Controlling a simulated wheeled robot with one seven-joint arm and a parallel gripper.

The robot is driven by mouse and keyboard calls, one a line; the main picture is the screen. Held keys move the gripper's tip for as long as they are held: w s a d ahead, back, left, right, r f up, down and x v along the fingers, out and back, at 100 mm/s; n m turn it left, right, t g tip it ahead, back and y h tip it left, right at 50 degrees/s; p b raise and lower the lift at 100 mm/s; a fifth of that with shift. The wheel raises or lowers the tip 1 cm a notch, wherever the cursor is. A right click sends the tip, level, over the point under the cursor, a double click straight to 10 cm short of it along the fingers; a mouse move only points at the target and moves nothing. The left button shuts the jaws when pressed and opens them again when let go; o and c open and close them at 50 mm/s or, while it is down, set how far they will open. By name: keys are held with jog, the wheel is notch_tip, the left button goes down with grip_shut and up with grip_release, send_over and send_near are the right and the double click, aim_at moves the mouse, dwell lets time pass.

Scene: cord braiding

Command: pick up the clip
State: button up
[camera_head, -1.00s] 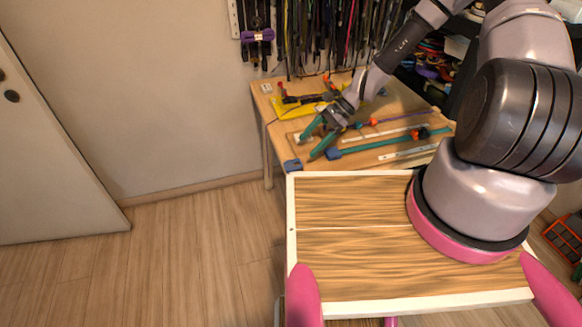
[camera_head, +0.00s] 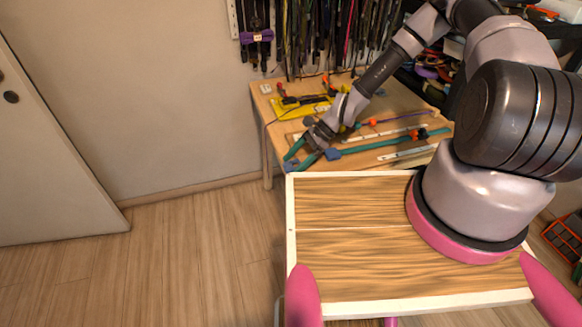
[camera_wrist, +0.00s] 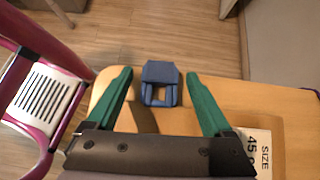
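A blue clip (camera_wrist: 161,73) lies near the table's front left corner. In the wrist view it sits between the two green fingertips, with a gap on each side. In the head view the clip (camera_head: 292,166) is partly hidden by my gripper (camera_head: 299,157). My gripper (camera_wrist: 158,74) is open and empty, with its fingers pointing down toward the table corner.
A second blue clip (camera_head: 333,154) sits at the end of a teal cord (camera_head: 375,147) to the right. A white size card (camera_wrist: 257,150) is beside the right finger. White rulers, a yellow item and other cords occupy the table (camera_head: 413,102). Floor lies past its edge.

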aim_at(294, 165)
jog(key=c, duration=1.1)
jog(key=shift+r, duration=0.15)
notch_tip(294, 165, up, 18)
jog(key=shift+f, duration=0.1)
